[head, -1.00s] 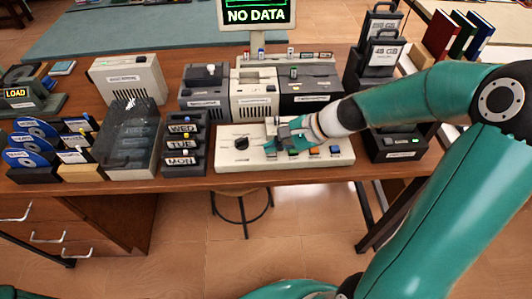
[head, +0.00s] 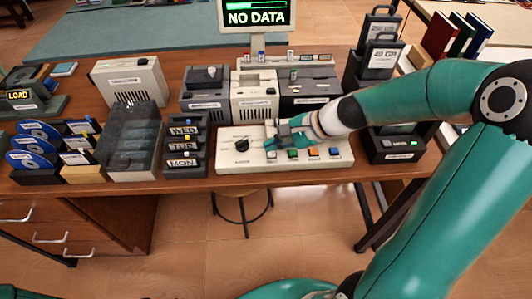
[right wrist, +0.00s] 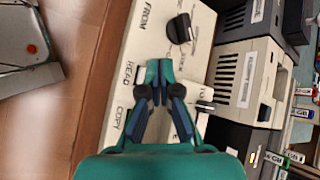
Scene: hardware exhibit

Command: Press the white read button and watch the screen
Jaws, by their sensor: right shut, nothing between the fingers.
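A white console (head: 230,163) with a black knob (head: 241,144) and a row of coloured buttons lies at the desk's front edge. My right gripper (head: 270,144) is shut and empty, low over the console right of the knob. In the right wrist view its closed fingertips (right wrist: 160,70) are beside the printed READ label (right wrist: 127,75), with the knob (right wrist: 179,28) beyond. The white read button cannot be picked out clearly; the fingers cover that area. Contact with it cannot be told. The screen (head: 255,14) reads NO DATA below a green bar. My left gripper is not in view.
Green (head: 293,154), orange (head: 313,152) and blue (head: 335,152) buttons sit to the right on the console. Grey and white drive units (head: 254,103) stand close behind. Labelled MON, TUE and WED holders (head: 182,160) stand left of it.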

